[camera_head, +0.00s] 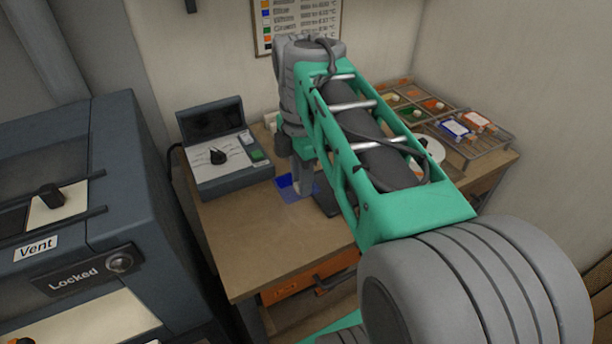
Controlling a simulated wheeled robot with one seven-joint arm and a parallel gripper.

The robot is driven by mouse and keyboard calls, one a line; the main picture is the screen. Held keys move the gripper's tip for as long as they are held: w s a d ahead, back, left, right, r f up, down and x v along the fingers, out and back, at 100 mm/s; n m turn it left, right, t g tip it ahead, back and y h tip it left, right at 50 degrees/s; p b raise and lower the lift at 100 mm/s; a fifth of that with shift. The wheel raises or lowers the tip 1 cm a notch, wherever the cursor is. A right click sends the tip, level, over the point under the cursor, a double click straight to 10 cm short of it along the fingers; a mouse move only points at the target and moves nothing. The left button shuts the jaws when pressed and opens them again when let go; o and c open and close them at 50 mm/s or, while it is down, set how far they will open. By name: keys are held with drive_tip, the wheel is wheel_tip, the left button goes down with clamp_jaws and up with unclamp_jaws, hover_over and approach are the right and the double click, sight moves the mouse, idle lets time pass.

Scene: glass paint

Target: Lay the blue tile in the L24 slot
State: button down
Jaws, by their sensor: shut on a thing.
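My gripper (301,188) points down over the middle of the wooden desk, near the control box. It is shut on a blue tile (284,182), which shows as a small deep-blue patch beside the fingers. A paler see-through blue area shows just below it. I cannot tell whether the tile touches the desk. I cannot make out a slot marked L24; my own arm hides much of the desk's middle and back.
A control box (220,158) with a dial stands at the desk's back left. A compartment tray (483,155) holding blue and orange labelled items is at the back right. A dark kiln-like cabinet (75,215) marked "Locked" fills the left. The desk's front left (240,235) is clear.

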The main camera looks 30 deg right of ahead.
drive_tip(key=shift+r+p, duration=2)
drive_tip(key=shift+r, duration=0.6)
drive_tip(key=shift+f, duration=0.15)
